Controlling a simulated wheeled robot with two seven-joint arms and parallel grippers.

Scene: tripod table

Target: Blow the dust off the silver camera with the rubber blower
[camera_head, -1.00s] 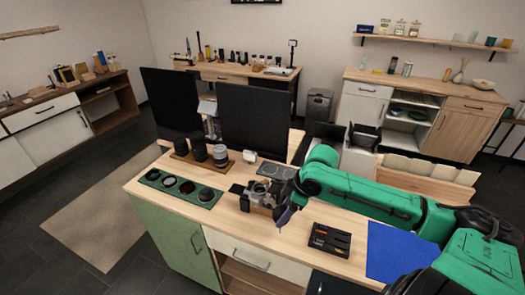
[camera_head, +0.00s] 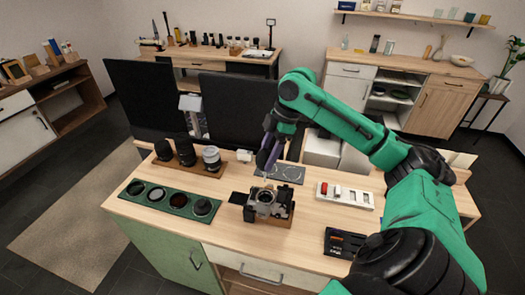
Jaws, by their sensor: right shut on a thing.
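My right gripper (camera_head: 270,150) is shut on a slim purple thing, apparently the rubber blower (camera_head: 266,160). It holds it above and just behind the camera, apart from it, with the thin end pointing down. The gripper fingers are small here and partly hidden by the arm. My left gripper is out of view.
A green tray (camera_head: 130,202) with round filters lies left of the camera. A wooden rack (camera_head: 205,171) of lenses stands behind it. A grey mat (camera_head: 292,181) lies behind the camera. A white tray (camera_head: 362,204) and black case (camera_head: 337,253) are to the right.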

